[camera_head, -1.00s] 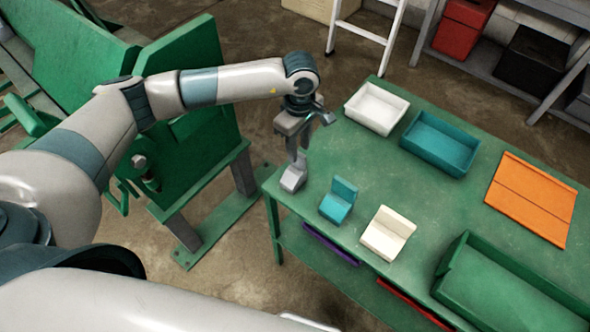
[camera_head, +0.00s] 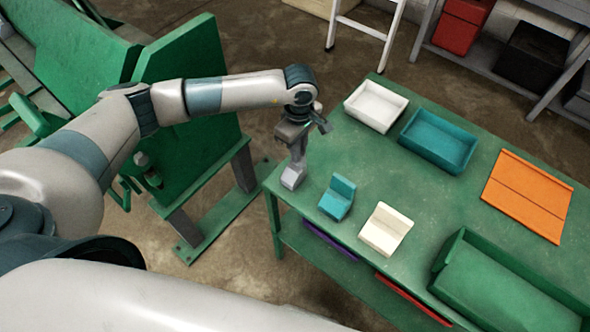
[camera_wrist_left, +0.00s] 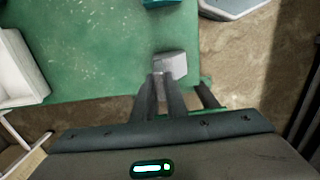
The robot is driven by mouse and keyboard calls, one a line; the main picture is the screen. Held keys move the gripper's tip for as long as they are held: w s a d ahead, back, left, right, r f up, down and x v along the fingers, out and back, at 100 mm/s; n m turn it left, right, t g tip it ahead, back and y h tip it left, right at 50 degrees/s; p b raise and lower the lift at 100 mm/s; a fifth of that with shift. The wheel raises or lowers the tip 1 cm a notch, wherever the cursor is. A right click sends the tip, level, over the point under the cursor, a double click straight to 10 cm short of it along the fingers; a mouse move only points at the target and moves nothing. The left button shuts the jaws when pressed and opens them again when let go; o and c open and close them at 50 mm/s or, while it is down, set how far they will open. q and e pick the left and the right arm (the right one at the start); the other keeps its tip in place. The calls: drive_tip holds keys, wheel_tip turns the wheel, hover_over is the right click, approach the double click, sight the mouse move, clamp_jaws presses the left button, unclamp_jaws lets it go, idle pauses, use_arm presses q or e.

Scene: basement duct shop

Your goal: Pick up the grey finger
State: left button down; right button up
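The grey finger (camera_head: 292,178) is a small light grey piece at the left corner of the green table (camera_head: 420,200). In the left wrist view, the grey finger (camera_wrist_left: 172,65) lies near the table edge, just beyond my fingertips. My left gripper (camera_head: 298,160) points down directly over it. The fingertips (camera_wrist_left: 162,80) overlap the piece's near side and hide part of it. The fingers look close together, but whether they grip the piece is unclear. My right gripper is out of view.
A teal finger (camera_head: 337,197) and a cream finger (camera_head: 386,229) stand to the right of the grey one. A white tray (camera_head: 375,107), a teal tray (camera_head: 438,141), an orange panel (camera_head: 528,195) and a green open box (camera_head: 505,290) are on the table. Green machinery (camera_head: 190,110) stands left.

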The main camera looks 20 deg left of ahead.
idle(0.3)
use_arm(q)
drive_tip(key=shift+r+b, duration=0.85)
drive_tip(key=shift+r, duration=0.05)
drive_tip(key=shift+s+d+r+b, duration=0.1)
drive_tip(key=shift+d+r+b, duration=0.05)
drive_tip(key=shift+r+b, duration=0.35)
drive_tip(key=shift+s+d+r+b, duration=0.1)
drive_tip(key=shift+r+b, duration=0.3)
drive_tip(key=shift+r, duration=0.2)
drive_tip(key=s+d+r+b, duration=0.4)
drive_tip(key=s+d+r, duration=0.3)
drive_tip(key=d, duration=0.1)
drive_tip(key=shift+d+b, duration=0.2)
drive_tip(key=shift+b, duration=0.15)
